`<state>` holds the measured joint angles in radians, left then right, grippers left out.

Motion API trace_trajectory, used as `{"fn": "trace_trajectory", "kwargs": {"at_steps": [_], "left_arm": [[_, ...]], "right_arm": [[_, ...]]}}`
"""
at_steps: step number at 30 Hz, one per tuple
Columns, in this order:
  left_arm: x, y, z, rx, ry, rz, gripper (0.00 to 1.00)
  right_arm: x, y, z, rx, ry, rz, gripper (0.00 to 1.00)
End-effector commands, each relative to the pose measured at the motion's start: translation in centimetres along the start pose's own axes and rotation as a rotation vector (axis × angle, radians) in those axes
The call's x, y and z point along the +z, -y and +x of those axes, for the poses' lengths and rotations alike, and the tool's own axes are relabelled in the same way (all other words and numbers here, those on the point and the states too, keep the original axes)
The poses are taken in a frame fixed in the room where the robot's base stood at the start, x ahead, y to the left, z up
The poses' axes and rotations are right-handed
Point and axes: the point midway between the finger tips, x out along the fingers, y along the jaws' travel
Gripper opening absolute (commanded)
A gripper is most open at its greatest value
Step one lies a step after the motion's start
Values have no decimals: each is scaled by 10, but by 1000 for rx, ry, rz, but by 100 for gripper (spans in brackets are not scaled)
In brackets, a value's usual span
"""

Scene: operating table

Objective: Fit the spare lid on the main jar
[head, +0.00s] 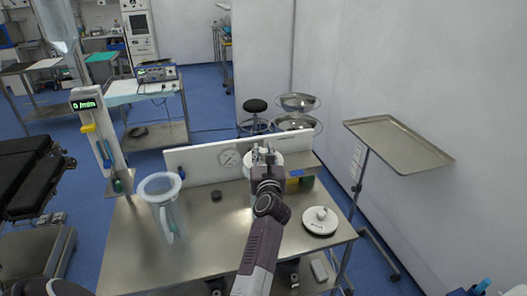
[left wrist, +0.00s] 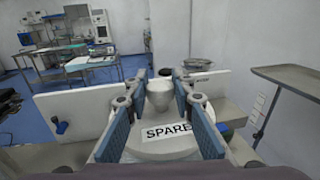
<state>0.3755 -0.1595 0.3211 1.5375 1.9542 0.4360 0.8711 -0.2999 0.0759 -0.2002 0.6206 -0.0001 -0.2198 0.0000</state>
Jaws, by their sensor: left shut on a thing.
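My left gripper (head: 268,158) is over the back middle of the steel table, shut on the knob of the white spare lid (head: 248,160). In the left wrist view the lid shows its "SPARE" label (left wrist: 166,132) below the pale knob (left wrist: 159,97), which sits between the two blue finger pads. A clear jar (head: 168,212) with a pale blue rim stands upright and open at the table's left. Another white lid with a knob (head: 320,218) lies on the table at right; its label is too small to read. What is directly under the held lid is hidden by my arm.
A small dark disc (head: 216,195) lies near the middle. A tray stand (head: 400,142) is at right.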

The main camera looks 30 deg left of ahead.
Motion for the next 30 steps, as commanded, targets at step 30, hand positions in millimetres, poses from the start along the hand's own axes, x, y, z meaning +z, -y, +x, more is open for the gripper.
{"fn": "trace_trajectory", "kwargs": {"at_steps": [30], "left_arm": [[-8, 0, 0, 0, 0, -1, 0]], "right_arm": [[2, -5, 5, 6, 2, -2, 29]]}}
